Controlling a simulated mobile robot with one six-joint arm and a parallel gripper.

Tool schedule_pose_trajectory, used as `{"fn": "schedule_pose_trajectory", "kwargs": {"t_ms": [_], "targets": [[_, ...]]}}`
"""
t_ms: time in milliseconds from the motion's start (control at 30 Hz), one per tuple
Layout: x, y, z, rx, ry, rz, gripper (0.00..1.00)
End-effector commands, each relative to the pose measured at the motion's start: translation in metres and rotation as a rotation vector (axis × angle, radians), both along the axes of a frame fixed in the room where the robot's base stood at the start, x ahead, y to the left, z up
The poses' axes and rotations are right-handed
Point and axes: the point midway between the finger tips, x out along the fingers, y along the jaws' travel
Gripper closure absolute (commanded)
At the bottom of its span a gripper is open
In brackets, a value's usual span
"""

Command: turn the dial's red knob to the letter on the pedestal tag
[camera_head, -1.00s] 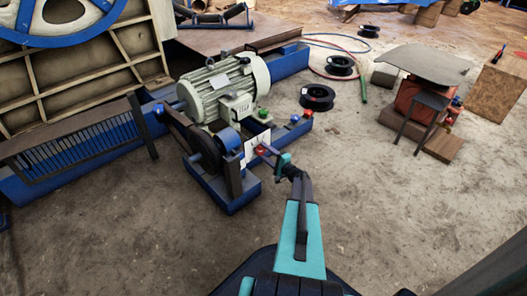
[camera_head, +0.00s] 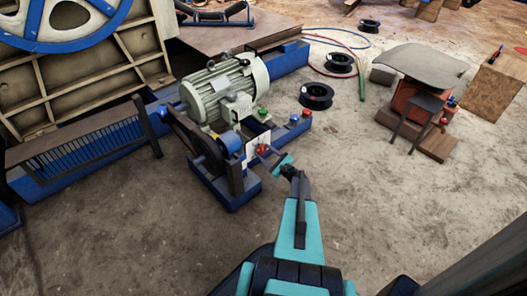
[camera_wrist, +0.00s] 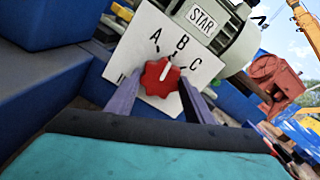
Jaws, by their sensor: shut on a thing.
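The red knob (camera_wrist: 160,78) sits on a white dial plate (camera_wrist: 142,42) lettered A, B and C, with a dark mark at its left edge that I cannot read. The knob's white line points up and slightly right, close to the B direction. My gripper (camera_wrist: 160,84) is shut on the knob, one finger on each side. In the head view, the knob (camera_head: 263,149) and my gripper (camera_head: 271,155) show small in front of the plate. I cannot make out a pedestal tag with a letter.
Black spools (camera_head: 316,96) and hoses lie to the right. The floor (camera_head: 370,200) right of my arm is clear.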

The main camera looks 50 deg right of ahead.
Motion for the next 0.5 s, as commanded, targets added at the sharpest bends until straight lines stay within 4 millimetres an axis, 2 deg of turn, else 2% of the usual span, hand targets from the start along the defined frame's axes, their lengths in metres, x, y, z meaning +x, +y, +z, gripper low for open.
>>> {"fn": "schedule_pose_trajectory", "kwargs": {"t_ms": [33,200,500], "targets": [[-0.0015,-0.0057,0.0013,0.032,0.001,-0.013,0.75],[-0.0021,-0.0053,-0.0002,0.11,-0.005,-0.013,0.75],[-0.0031,-0.0047,-0.0024,0.156,-0.008,-0.013,0.75]]}}
